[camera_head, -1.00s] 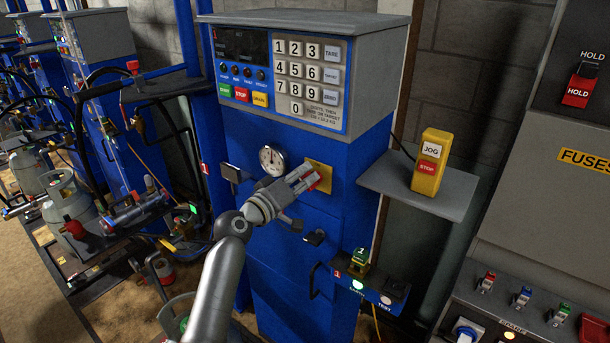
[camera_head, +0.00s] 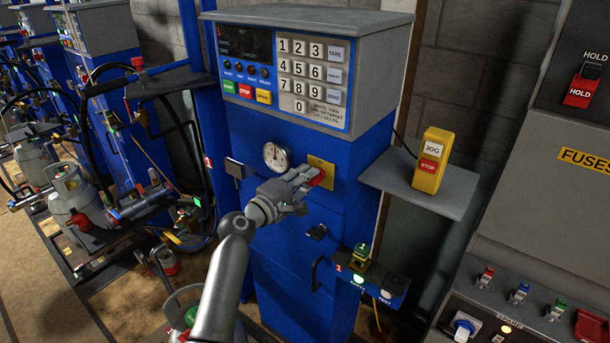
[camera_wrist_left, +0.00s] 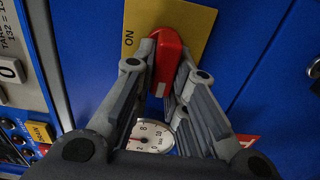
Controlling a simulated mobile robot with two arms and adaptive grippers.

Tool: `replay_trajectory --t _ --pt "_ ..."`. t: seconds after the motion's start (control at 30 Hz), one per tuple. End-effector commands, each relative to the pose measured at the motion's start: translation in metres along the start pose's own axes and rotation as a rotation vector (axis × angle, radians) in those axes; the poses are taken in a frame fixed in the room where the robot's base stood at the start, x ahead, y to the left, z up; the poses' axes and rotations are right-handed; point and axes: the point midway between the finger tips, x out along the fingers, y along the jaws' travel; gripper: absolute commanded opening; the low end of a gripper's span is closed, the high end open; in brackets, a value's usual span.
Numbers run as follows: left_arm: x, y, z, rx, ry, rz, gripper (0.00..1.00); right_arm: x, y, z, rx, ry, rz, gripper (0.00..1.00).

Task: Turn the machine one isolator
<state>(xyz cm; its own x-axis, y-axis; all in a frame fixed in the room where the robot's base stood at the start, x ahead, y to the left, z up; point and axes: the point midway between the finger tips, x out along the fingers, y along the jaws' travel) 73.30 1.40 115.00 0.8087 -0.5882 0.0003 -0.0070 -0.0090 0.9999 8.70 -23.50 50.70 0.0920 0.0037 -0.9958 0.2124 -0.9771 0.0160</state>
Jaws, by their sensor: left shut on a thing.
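The isolator is a red handle (camera_head: 316,177) on a yellow plate (camera_head: 327,166) on the front of the blue machine, right of a round gauge. In the left wrist view the red handle (camera_wrist_left: 166,50) lies between the fingers, and the yellow plate (camera_wrist_left: 200,22) shows the word "ON" beside it. My left gripper (camera_head: 308,178) is at the plate and shut on the red handle; its fingertips (camera_wrist_left: 167,75) are on either side of it. The fingers hide part of the handle in the head view. My right gripper is not in view.
The gauge (camera_head: 277,156) sits close to the left of my gripper. A grey shelf (camera_head: 425,199) with a yellow jog/stop box (camera_head: 432,160) juts out at the right. A small ledge (camera_head: 372,285) with lamps sticks out below. Gas cylinders (camera_head: 78,200) stand at the left.

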Motion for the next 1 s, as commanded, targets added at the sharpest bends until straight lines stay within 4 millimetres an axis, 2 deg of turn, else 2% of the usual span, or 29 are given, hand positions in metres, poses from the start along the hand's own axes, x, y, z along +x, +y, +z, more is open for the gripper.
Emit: replay_trajectory --t 0.57,0.6,0.73,1.0 --pt "-0.0002 -0.001 -0.0005 -0.03 0.002 0.0 0.0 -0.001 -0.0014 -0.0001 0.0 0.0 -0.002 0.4" --pt "-0.0002 -0.001 -0.0005 -0.029 0.002 0.0 0.19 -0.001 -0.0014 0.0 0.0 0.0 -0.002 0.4" --pt "-0.0002 -0.001 -0.0004 -0.028 0.001 0.0 0.36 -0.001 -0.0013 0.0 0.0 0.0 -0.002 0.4" --pt "-0.0002 -0.0008 -0.0002 -0.027 0.001 0.0 0.36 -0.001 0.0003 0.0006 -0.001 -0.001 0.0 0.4"
